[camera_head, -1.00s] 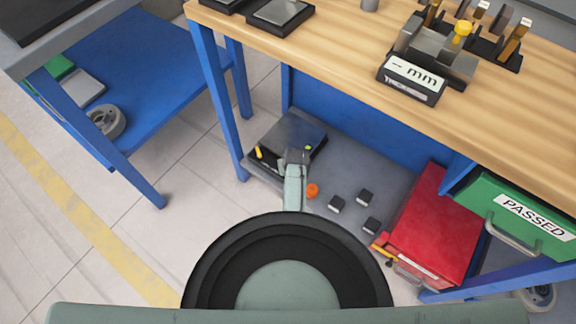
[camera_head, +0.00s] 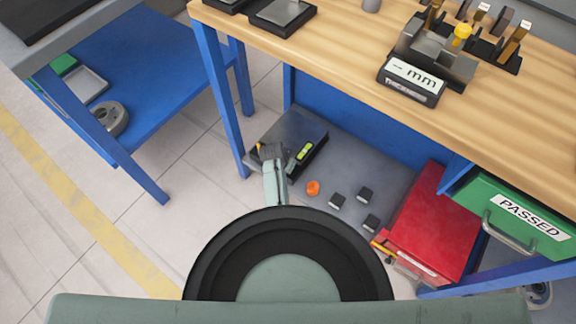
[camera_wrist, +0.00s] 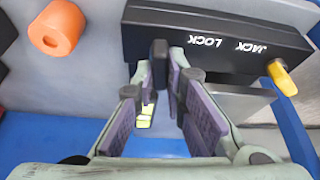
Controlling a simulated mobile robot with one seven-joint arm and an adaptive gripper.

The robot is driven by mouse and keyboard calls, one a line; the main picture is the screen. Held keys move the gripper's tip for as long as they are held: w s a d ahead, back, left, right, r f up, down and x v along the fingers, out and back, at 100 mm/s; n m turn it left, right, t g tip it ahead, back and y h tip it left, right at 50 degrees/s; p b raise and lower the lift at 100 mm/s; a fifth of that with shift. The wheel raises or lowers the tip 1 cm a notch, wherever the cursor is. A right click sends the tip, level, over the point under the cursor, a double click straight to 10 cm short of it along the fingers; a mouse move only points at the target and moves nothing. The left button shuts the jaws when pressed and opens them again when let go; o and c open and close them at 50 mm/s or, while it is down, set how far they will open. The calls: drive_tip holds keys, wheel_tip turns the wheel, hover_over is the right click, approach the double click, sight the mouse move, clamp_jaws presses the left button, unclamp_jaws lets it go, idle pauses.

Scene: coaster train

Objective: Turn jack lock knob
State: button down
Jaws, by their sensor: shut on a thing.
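The dark jack box (camera_head: 300,128) stands on the grey lower shelf. In the wrist view its black face (camera_wrist: 220,40) carries the words JACK LOCK, upside down. A yellow lever (camera_wrist: 283,78) sticks out at the face's right end; it also shows in the head view (camera_head: 259,150). My gripper (camera_wrist: 166,66) reaches the near edge of the box, left of the yellow lever in the wrist view. My gripper (camera_head: 271,152) also shows in the head view.
A spirit level (camera_head: 304,152) shows yellow-green beside my gripper. An orange ring (camera_head: 313,187) and several small black blocks (camera_head: 365,194) lie on the shelf. A red box (camera_head: 430,225) stands right. The workbench (camera_head: 330,40) overhangs; its blue leg (camera_head: 215,90) stands left.

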drive_tip(key=shift+m, duration=0.3)
drive_tip(key=c, duration=1.6)
unclamp_jaws()
drive_tip(key=shift+c, duration=0.2)
drive_tip(key=v, duration=1.2)
drive_tip(key=shift+a+f, duration=0.1)
drive_tip(key=shift+a, duration=0.05)
